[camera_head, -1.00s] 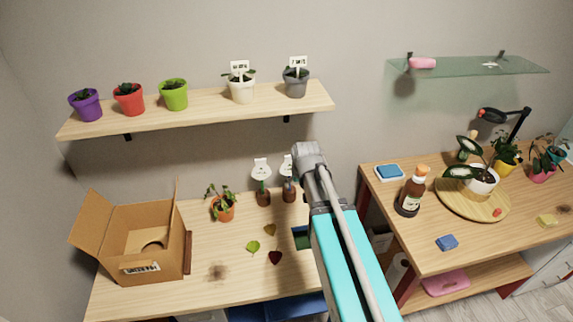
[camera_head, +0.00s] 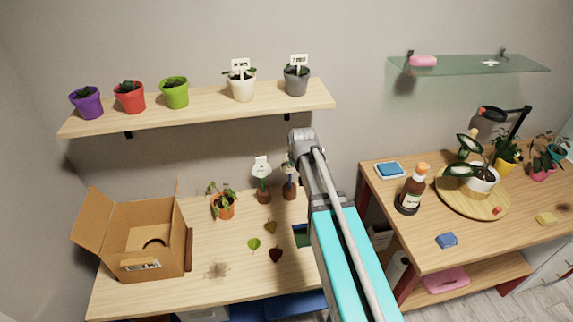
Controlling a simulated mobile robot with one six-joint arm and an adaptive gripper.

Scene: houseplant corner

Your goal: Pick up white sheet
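I cannot single out a white sheet for certain. A small, flat white item (camera_head: 490,63) lies on the glass shelf at the upper right, too small to make out clearly. My arm rises from the bottom right of centre, and its grey joint is in front of the wall between the wooden shelf and the right table. My gripper is not visible, so I cannot see whether it holds anything.
The left table (camera_head: 235,285) carries an open cardboard box (camera_head: 125,240), an orange pot (camera_head: 223,207) and loose leaves. The right table (camera_head: 425,245) holds a brown bottle (camera_head: 412,190) and a round wooden board (camera_head: 455,205). A pink roll (camera_head: 422,61) lies on the glass shelf (camera_head: 455,68).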

